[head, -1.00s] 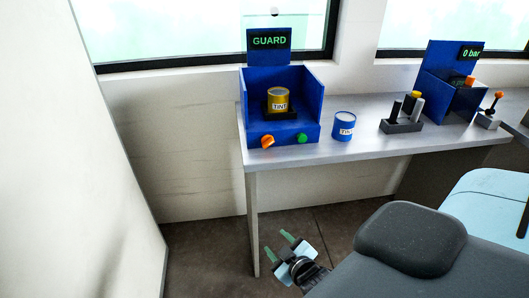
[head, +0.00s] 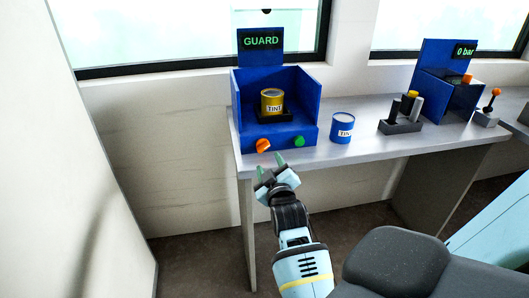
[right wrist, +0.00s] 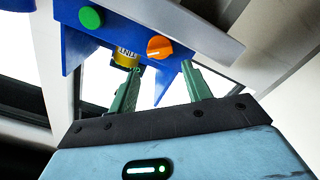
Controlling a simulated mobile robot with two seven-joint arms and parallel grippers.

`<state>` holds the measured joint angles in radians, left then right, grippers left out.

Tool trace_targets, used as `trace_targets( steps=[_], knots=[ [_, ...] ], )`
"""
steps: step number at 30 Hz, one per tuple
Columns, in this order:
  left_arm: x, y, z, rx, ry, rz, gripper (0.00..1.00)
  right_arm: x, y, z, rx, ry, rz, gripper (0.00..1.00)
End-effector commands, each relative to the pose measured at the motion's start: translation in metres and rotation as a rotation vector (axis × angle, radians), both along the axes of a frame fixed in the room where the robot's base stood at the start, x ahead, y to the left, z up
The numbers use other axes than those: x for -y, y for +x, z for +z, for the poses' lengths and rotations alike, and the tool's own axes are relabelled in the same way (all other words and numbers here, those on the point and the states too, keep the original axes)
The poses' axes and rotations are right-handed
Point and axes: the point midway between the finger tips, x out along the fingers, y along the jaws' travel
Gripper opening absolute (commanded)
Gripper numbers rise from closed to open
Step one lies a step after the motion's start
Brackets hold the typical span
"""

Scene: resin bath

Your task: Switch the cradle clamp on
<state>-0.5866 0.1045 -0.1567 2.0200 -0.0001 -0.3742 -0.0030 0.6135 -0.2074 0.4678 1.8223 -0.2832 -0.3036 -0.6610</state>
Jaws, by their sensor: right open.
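A blue box (head: 237,107) with a lit green "GUARD" display (head: 261,41) stands at the left end of the bench. Its front carries an orange knob (head: 263,145) on the left and a round green button (head: 299,141) on the right. A yellow "TINT" can (head: 271,101) sits upright on a dark cradle (head: 266,117) inside. My right gripper (head: 270,163) is open and empty, just in front of and below the knob. In the right wrist view the orange knob (right wrist: 159,47) lies beyond and between the open fingertips, apparently untouched. My left gripper is out of view.
A blue "TINT" can (head: 342,128) stands right of the box. Further right are a dark holder (head: 400,126) with upright pieces, a blue station showing "0 bar" (head: 465,50) and an orange-tipped lever (head: 495,93). The bench's front edge (head: 360,156) runs close to my right gripper.

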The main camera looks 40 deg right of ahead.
Motion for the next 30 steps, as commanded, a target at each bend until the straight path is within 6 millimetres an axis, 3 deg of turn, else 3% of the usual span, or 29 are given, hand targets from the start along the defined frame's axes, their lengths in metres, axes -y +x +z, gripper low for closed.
trace_targets(
  steps=[15,27,30],
  knots=[
    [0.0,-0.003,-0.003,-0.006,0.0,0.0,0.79,0.033,0.056,0.001,0.001,0.0,0.001,0.49],
    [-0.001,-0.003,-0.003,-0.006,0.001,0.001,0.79,0.036,0.062,0.001,0.001,0.0,0.001,0.49],
    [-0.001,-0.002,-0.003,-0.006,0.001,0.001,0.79,0.036,0.062,0.001,0.001,0.0,0.001,0.37]
  ],
)
